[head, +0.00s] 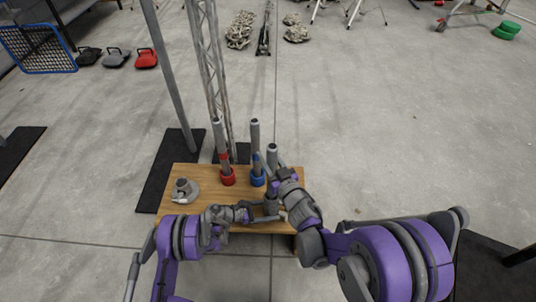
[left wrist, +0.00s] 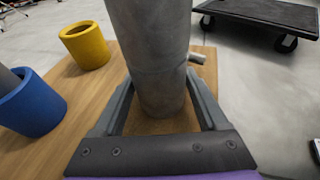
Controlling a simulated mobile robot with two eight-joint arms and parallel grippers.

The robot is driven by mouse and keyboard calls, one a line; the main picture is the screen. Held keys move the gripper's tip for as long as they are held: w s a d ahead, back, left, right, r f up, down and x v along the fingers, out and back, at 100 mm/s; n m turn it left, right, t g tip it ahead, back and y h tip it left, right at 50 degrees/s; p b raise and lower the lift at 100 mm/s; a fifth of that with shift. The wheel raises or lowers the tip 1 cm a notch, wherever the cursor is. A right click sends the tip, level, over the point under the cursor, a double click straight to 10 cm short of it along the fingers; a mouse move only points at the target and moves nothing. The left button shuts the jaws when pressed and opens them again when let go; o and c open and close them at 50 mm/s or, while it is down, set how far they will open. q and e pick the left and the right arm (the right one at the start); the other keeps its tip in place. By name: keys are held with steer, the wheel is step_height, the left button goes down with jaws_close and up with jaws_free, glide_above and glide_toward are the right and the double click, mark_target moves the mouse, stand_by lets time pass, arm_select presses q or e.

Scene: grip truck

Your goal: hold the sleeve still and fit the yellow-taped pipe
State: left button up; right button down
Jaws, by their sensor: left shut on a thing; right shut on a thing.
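My left gripper (head: 262,211) is shut on a grey upright cylinder, which I take as the sleeve (head: 271,203). In the left wrist view the grey cylinder (left wrist: 155,70) fills the space between the fingers. My right gripper (head: 270,168) is above it, shut on a grey pipe (head: 272,151) that stands close to upright. The right arm hides the pipe's lower part, so I see no yellow tape and cannot tell whether the pipe is inside the sleeve. An empty yellow cup (left wrist: 85,46) stands on the table in the left wrist view.
The wooden table (head: 215,222) also holds a red cup (head: 228,178) and a blue cup (head: 257,179), each with a pipe in it. A grey flanged piece (head: 185,191) is at the left. A black cart (left wrist: 262,16) stands beyond the table.

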steer(key=shift+f, duration=0.65)
steer(key=shift+f, duration=0.45)
steer(key=shift+f, duration=2.3)
steer(key=shift+f, duration=0.35)
steer(key=shift+c, duration=1.9)
jaws_free()
steer(key=v, duration=0.7)
steer(key=shift+s+d, duration=0.15)
steer(key=shift+s, duration=0.1)
